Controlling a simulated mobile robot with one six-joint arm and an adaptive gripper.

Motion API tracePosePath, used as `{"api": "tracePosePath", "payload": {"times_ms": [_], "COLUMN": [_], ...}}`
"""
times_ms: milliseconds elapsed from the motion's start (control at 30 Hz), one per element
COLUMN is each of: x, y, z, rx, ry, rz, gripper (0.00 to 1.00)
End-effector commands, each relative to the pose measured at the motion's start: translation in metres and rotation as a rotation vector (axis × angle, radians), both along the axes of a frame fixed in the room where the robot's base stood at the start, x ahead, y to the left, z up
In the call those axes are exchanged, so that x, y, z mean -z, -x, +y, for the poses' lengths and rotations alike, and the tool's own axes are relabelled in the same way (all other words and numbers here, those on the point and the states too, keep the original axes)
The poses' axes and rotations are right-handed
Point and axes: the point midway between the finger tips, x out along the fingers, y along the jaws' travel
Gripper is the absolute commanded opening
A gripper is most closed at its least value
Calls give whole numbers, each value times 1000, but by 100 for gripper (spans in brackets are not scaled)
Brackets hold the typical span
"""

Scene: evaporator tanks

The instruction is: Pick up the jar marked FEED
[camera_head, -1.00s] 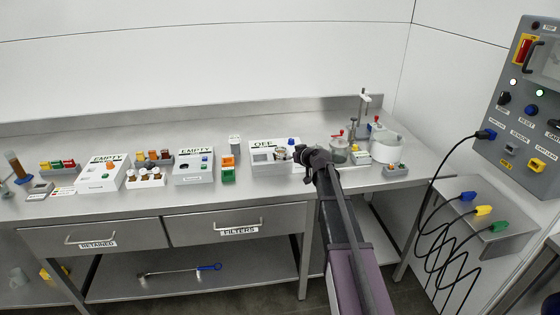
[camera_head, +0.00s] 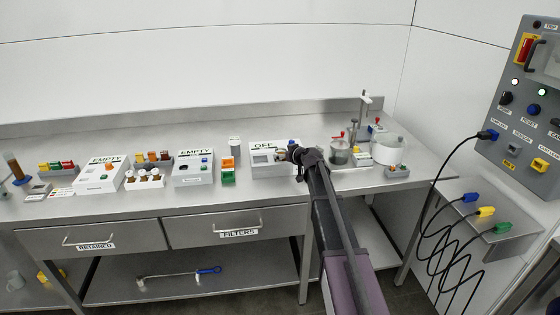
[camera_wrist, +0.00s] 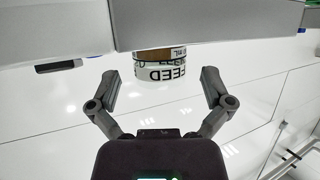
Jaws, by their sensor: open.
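My gripper (camera_wrist: 161,78) is open, with one finger on each side of the jar in the picture and a gap on both sides. In the head view my gripper (camera_head: 298,156) is over the bench, in front of the white box marked OFF (camera_head: 263,159). I cannot clearly make out the jar there.
The steel bench (camera_head: 262,198) carries white EMPTY boxes (camera_head: 193,180), a rack of small bottles (camera_head: 145,181) and a green and orange block (camera_head: 228,177) left of my arm. A lidded vessel (camera_head: 340,150) and a white tank (camera_head: 387,148) stand close on the right.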

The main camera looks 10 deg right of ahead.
Motion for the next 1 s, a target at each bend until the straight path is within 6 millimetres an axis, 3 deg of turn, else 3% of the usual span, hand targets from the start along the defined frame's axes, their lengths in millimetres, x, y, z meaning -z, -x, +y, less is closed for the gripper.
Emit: {"api": "tracePosePath", "payload": {"times_ms": [233, 833, 867, 1000], "x": [10, 10, 10, 10], "y": [-22, -22, -22, -22], "z": [8, 9, 9, 9], "rx": [0, 1, 1, 1], "ry": [2, 1, 1, 1], "rz": [-1, -1, -1, -1], "gripper": [100, 100, 94, 52]}}
